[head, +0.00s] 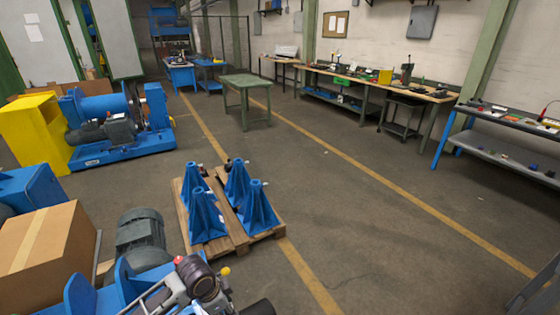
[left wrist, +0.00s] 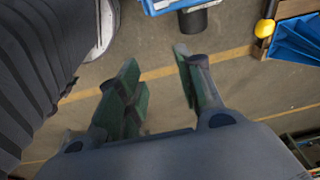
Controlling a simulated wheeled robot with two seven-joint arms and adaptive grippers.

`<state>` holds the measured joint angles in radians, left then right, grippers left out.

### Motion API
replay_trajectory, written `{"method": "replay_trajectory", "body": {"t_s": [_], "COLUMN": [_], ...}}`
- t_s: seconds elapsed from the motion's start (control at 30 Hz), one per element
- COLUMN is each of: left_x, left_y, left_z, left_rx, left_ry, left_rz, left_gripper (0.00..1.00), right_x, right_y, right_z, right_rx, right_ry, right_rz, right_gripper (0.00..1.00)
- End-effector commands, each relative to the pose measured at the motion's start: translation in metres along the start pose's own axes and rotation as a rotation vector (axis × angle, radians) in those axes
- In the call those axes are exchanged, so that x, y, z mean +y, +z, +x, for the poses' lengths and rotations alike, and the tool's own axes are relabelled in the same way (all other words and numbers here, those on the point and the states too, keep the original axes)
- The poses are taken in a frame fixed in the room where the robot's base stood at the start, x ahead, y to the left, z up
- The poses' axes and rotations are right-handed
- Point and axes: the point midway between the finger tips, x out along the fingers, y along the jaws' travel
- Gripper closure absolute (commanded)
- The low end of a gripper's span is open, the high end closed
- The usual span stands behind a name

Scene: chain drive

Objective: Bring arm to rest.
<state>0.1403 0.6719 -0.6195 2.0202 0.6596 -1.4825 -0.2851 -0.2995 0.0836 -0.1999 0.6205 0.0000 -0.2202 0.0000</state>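My left gripper (left wrist: 155,60) shows in the left wrist view. Its two fingers, with greenish pads, stand apart, and only concrete floor with a yellow line shows between them. It holds nothing. I cannot make it out clearly in the head view. My right gripper is not seen in either view.
At the bottom of the head view is blue machinery with a grey motor (head: 140,235), a brown cylinder (head: 200,280) and a yellow knob (head: 225,271). A cardboard box (head: 45,245) is at left. Blue stands (head: 204,218) sit on wooden pallets (head: 236,240).

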Motion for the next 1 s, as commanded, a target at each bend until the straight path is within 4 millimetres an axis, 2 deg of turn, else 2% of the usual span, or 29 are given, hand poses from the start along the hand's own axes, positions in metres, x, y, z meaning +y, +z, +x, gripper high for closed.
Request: {"method": "replay_trajectory", "body": {"t_s": [0.03,0.2,0.53,0.77,1.0], "left_x": [0.009,0.027,0.049,0.057,0.06], "left_y": [-0.004,-0.014,-0.015,-0.002,0.026], "left_z": [-0.001,-0.007,-0.024,-0.036,-0.05], "left_rx": [0.016,0.059,0.121,0.14,0.137], "left_ry": [0.002,-0.013,-0.05,-0.084,-0.131], "left_rz": [-0.015,-0.077,-0.241,-0.385,-0.555], "left_gripper": [0.64,0.64,0.64,0.64,0.64], "right_x": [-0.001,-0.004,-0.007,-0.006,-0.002], "right_y": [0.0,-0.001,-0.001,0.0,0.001], "right_z": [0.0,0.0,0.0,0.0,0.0], "right_rx": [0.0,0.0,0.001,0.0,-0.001], "right_ry": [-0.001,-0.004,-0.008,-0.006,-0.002], "right_rz": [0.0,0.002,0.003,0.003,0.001], "right_gripper": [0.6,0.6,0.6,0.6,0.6]}}
